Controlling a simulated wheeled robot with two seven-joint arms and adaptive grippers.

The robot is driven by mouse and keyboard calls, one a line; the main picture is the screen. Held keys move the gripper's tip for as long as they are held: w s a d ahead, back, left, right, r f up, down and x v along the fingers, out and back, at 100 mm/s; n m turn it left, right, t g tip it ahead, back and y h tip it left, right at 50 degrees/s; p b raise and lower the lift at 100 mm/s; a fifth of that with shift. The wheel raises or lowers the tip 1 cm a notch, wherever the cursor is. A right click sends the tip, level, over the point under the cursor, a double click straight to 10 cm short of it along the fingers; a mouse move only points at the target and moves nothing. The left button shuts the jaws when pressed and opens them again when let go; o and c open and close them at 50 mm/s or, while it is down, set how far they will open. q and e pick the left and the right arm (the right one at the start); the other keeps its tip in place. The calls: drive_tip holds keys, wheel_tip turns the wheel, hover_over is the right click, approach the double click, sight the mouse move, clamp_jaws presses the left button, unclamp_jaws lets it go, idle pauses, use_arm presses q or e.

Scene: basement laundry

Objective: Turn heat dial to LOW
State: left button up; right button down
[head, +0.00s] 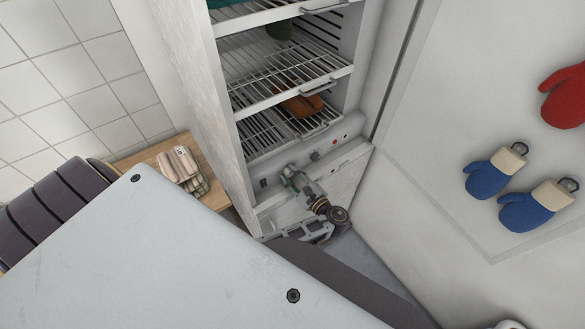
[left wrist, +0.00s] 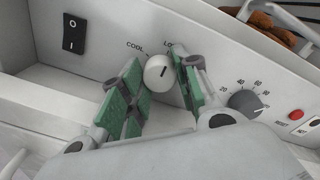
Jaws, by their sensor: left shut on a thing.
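The white heat dial (left wrist: 158,72) sits on the cabinet's control panel in the left wrist view, with COOL printed at its upper left and a partly hidden label starting "LO" at its upper right. A short dark mark on its face lies roughly between these labels; its exact setting is hard to tell. My left gripper (left wrist: 160,88), with green pads, has one finger on each side of the dial and is shut on it. In the head view my left gripper (head: 290,178) is at the panel, where the dial is hidden. My right gripper is not in view.
A grey timer knob (left wrist: 244,102), a red button (left wrist: 295,114) and a black rocker switch (left wrist: 75,34) are on the same panel. Wire shelves (head: 290,75) hold items above. Folded cloths (head: 182,168) lie on a wooden surface at left; mittens (head: 495,175) hang at right.

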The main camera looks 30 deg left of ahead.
use_arm(q)
drive_tip(key=shift+r, duration=0.1)
idle(0.3)
drive_tip(key=o, duration=0.8)
drive_tip(key=shift+c, duration=0.2)
drive_tip(key=shift+a+r, duration=0.1)
drive_tip(key=shift+r, duration=4.9)
